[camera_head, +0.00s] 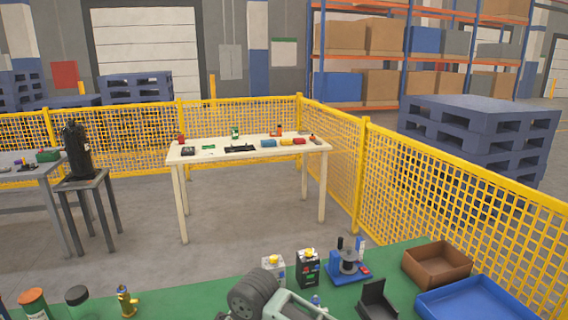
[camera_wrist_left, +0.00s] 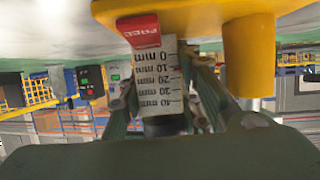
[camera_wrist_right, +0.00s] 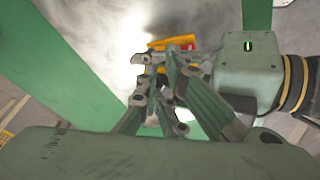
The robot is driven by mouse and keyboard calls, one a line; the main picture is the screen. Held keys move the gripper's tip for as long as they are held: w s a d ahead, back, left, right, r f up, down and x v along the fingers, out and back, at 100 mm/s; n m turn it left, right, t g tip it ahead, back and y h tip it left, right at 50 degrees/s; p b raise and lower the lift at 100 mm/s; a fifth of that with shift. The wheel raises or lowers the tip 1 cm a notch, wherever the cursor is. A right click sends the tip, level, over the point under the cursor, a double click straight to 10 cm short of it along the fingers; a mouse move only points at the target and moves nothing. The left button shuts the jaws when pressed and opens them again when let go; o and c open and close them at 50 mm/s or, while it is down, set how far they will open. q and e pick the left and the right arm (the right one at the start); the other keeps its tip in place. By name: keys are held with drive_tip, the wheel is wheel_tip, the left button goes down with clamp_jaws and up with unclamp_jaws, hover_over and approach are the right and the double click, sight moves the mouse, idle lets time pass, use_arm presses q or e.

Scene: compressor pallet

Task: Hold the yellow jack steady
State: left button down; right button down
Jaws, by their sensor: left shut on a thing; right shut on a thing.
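The yellow jack (camera_wrist_left: 205,14) fills the top of the left wrist view, with a yellow post hanging down at the right. A white millimetre scale (camera_wrist_left: 170,75) with a red block marks its middle. My left gripper (camera_wrist_left: 160,88) is shut around the scale part, fingers on both sides. In the right wrist view, a piece of the yellow jack with red on it (camera_wrist_right: 174,42) shows beyond the fingertips of my right gripper (camera_wrist_right: 165,66). That gripper is shut at the yellow piece; its exact contact is hidden by the fingers. The jack and fingertips are not clear in the head view.
A green bench (camera_head: 185,293) lies in front, carrying a blue tray (camera_head: 468,308), a brown bin (camera_head: 437,263) and several small items. A cream table (camera_head: 215,153) stands beyond. A yellow mesh fence (camera_head: 450,180) runs behind and right. Floor is clear between bench and table.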

use_arm(q)
drive_tip(key=shift+w+d+r, duration=0.1)
drive_tip(key=shift+d+r, duration=0.05)
drive_tip(key=shift+d, duration=0.15)
use_arm(e)
drive_tip(key=shift+s+a+r, duration=0.1)
drive_tip(key=shift+s+a, duration=0.55)
drive_tip(key=shift+s, duration=0.05)
drive_tip(key=shift+s+d, duration=0.1)
use_arm(q)
drive_tip(key=shift+a+f, duration=0.2)
drive_tip(key=shift+a, duration=0.05)
use_arm(e)
drive_tip(key=a+v, duration=0.1)
drive_tip(key=v, duration=0.4)
drive_tip(key=shift+w+d+r, duration=0.25)
drive_tip(key=shift+d+r, duration=0.15)
drive_tip(key=shift+r, duration=0.15)
use_arm(q)
drive_tip(key=c, duration=1.2)
unclamp_jaws()
drive_tip(key=shift+a, duration=0.1)
